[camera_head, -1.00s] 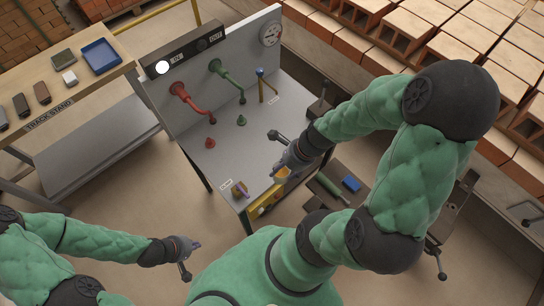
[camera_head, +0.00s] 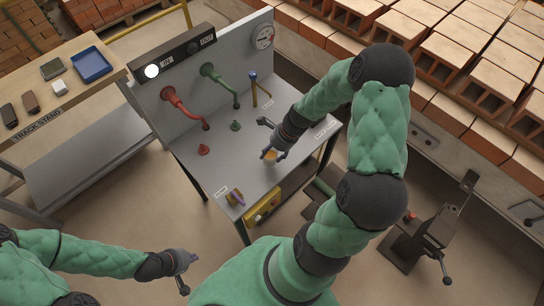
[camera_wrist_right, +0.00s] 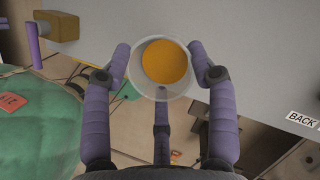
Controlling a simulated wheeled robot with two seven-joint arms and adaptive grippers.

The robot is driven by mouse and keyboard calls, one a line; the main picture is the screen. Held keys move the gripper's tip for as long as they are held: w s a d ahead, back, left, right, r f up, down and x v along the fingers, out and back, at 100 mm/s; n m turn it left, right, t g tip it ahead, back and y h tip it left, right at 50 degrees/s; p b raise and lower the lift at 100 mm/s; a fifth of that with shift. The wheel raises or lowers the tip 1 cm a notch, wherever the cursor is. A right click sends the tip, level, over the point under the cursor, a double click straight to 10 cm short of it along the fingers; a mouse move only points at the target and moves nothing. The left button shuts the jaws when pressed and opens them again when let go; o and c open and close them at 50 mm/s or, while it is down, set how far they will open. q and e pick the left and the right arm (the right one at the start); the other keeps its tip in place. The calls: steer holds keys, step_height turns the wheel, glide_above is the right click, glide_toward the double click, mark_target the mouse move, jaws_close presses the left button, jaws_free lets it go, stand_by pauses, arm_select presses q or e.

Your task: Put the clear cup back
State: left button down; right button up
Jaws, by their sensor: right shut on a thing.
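The clear cup (camera_wrist_right: 136,82) is a see-through round cup with orange (camera_wrist_right: 165,62) showing inside it. My right gripper (camera_wrist_right: 163,74) is shut on it, with fingers on both sides of the rim. In the head view the right gripper (camera_head: 274,153) holds the cup (camera_head: 269,157) over the front right part of the grey bench top (camera_head: 240,165). I cannot tell if the cup touches the bench. A white label reading "BACK" (camera_wrist_right: 302,122) lies right of the cup in the wrist view. My left gripper (camera_head: 187,261) hangs apart at lower left; its fingers are too small to read.
A purple-handled part (camera_head: 235,197) sits at the front corner. A yellow box (camera_head: 262,208) is at the front edge.

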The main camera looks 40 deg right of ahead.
mark_target(272, 156)
steer(key=shift+f+b, duration=0.65)
steer(key=shift+f, duration=0.95)
steer(key=shift+f, duration=0.15)
steer(key=o, duration=1.4)
steer(key=shift+d+r, duration=0.1)
steer(key=shift+r, duration=0.25)
steer(key=p+v, duration=0.3)
steer(key=v, duration=0.8)
steer(key=shift+s+d+r+p, duration=0.1)
steer(key=shift+r+p, duration=0.15)
steer(key=shift+p, duration=0.05)
